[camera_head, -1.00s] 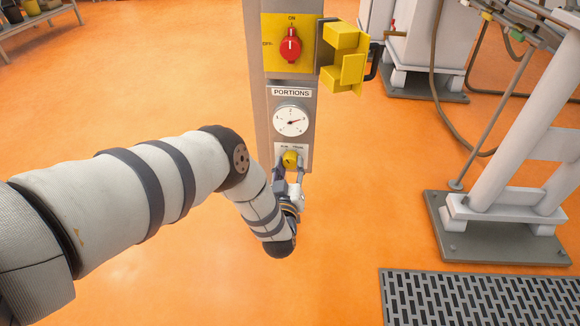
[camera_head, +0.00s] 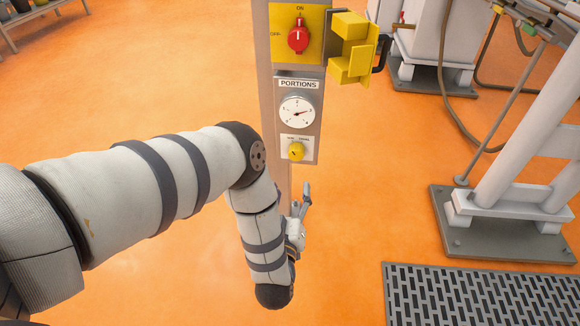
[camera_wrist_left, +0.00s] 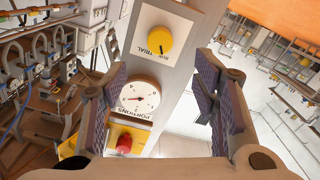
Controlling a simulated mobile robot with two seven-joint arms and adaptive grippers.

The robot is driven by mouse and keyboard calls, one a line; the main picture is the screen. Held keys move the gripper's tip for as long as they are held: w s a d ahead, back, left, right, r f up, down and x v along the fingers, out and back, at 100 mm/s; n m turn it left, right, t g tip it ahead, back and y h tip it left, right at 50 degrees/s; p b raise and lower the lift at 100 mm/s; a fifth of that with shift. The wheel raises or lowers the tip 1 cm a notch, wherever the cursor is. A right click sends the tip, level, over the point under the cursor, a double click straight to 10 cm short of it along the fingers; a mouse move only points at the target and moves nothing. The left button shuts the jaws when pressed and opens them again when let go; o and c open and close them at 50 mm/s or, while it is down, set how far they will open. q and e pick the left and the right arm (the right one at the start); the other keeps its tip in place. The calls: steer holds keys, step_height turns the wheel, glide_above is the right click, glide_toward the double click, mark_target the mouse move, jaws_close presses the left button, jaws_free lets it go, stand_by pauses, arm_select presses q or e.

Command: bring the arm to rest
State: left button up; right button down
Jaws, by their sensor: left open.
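My left gripper (camera_head: 300,203) is in the head view, below the yellow knob (camera_head: 296,151) on the grey control post (camera_head: 313,142). It is open and empty, apart from the knob. The left wrist view shows its two fingers (camera_wrist_left: 160,95) spread wide, with the panel beyond them. There the yellow knob (camera_wrist_left: 159,40) sits on a plate marked RUN and TRIAL, its pointer toward the RUN side. Above the knob on the post is the PORTIONS dial (camera_head: 297,112). My right gripper is in neither view.
Higher on the post are a red switch (camera_head: 298,38) on a yellow plate and a yellow hinged guard (camera_head: 352,48) jutting right. A white machine leg (camera_head: 518,150) on a grey base stands at right, near a floor grate (camera_head: 475,296). Orange floor left of the post is open.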

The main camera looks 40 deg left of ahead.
arm_select(q)
steer(key=shift+s, duration=0.1)
stand_by(0.3)
steer(key=s+d+f+m+g+h, duration=0.3)
steer(key=s+d+f+h, duration=0.1)
steer(key=s+f, duration=0.35)
steer(key=s+d+f+m+g+h, duration=0.2)
steer(key=s+d+f+g+h, duration=0.15)
steer(key=s+f, duration=0.35)
steer(key=s+d+m+g+h, duration=0.25)
steer(key=s+g, duration=0.75)
steer(key=s, duration=1.5)
steer(key=s+a+r+m+g+p, duration=0.2)
steer(key=s+r+g+p, duration=0.35)
steer(key=s+r, duration=0.9)
steer(key=w+r+t+p, duration=0.4)
steer(key=w+r+p, duration=0.7)
steer(key=r+p, duration=0.5)
steer(key=shift+y+p, duration=0.3)
steer(key=shift+y, duration=0.1)
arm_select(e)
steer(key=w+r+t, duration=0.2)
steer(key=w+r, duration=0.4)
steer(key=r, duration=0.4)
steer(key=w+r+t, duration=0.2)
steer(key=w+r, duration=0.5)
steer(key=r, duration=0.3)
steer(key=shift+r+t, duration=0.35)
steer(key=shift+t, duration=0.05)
